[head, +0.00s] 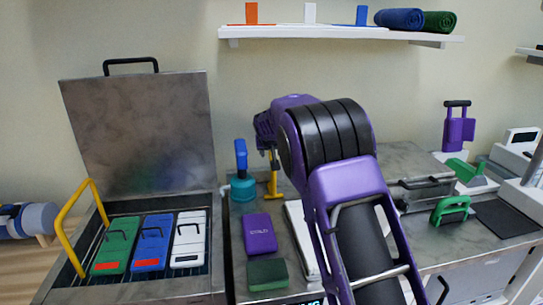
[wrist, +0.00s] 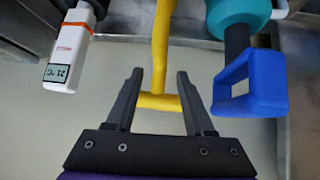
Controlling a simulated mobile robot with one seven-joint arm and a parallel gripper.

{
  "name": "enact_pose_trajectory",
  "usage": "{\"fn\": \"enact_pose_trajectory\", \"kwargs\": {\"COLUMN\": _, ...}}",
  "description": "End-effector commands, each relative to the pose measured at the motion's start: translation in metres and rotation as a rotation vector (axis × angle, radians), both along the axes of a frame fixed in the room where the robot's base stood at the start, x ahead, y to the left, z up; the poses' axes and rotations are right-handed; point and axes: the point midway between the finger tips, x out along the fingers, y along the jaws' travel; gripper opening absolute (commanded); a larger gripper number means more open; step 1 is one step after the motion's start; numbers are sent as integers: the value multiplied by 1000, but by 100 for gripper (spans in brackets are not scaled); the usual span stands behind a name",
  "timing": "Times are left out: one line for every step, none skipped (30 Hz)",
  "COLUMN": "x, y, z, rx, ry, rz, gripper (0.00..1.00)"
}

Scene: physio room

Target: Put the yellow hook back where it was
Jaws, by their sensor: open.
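The yellow hook (wrist: 161,45) shows in the wrist view as a long yellow bar with a short crossbar at its near end. My gripper (wrist: 160,74) is open, with one dark finger on either side of the bar. I cannot tell whether a finger touches it. In the head view the yellow hook (head: 273,183) is roughly upright above the grey worktop, just right of a teal pot with a blue handle (head: 242,184). I cannot tell there what supports it. My arm hides much of the gripper in the head view.
In the wrist view the blue handle (wrist: 250,82) is close right of my fingers, and a white thermometer (wrist: 69,50) is at left. A purple box (head: 259,234) and a green block (head: 267,274) lie in front. An open-lidded metal unit (head: 140,135) stands left.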

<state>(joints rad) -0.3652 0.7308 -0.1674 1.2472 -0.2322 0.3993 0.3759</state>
Motion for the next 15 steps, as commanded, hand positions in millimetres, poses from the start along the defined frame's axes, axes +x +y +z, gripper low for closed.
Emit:
{"fn": "enact_pose_trajectory", "kwargs": {"x": -8, "y": 0, "z": 10, "rx": 0, "ry": -3, "rz": 0, "gripper": 53}}
{"fn": "enact_pose_trajectory", "kwargs": {"x": -13, "y": 0, "z": 14, "rx": 0, "ry": -2, "rz": 0, "gripper": 53}}
{"fn": "enact_pose_trajectory", "kwargs": {"x": -19, "y": 0, "z": 20, "rx": 0, "ry": -3, "rz": 0, "gripper": 53}}
{"fn": "enact_pose_trajectory", "kwargs": {"x": -23, "y": 0, "z": 23, "rx": 1, "ry": -2, "rz": 1, "gripper": 53}}
{"fn": "enact_pose_trajectory", "kwargs": {"x": -28, "y": 0, "z": 28, "rx": 1, "ry": -3, "rz": 1, "gripper": 53}}
{"fn": "enact_pose_trajectory", "kwargs": {"x": -33, "y": 0, "z": 33, "rx": 0, "ry": -3, "rz": 0, "gripper": 53}}
{"fn": "enact_pose_trajectory", "kwargs": {"x": -38, "y": 0, "z": 37, "rx": -1, "ry": -2, "rz": 1, "gripper": 53}}
{"fn": "enact_pose_trajectory", "kwargs": {"x": -41, "y": 0, "z": 40, "rx": -1, "ry": -1, "rz": 1, "gripper": 53}}
{"fn": "enact_pose_trajectory", "kwargs": {"x": -46, "y": 0, "z": 44, "rx": -1, "ry": -1, "rz": 1, "gripper": 53}}
{"fn": "enact_pose_trajectory", "kwargs": {"x": -49, "y": 0, "z": 47, "rx": -1, "ry": -1, "rz": 0, "gripper": 53}}
{"fn": "enact_pose_trajectory", "kwargs": {"x": -52, "y": -1, "z": 51, "rx": -1, "ry": -2, "rz": 0, "gripper": 53}}
{"fn": "enact_pose_trajectory", "kwargs": {"x": -55, "y": -1, "z": 53, "rx": -1, "ry": -1, "rz": 0, "gripper": 53}}
{"fn": "enact_pose_trajectory", "kwargs": {"x": -57, "y": -1, "z": 55, "rx": -1, "ry": -1, "rz": 0, "gripper": 53}}
{"fn": "enact_pose_trajectory", "kwargs": {"x": -59, "y": -1, "z": 57, "rx": -1, "ry": -1, "rz": 0, "gripper": 53}}
{"fn": "enact_pose_trajectory", "kwargs": {"x": -61, "y": -1, "z": 59, "rx": -1, "ry": -1, "rz": 0, "gripper": 53}}
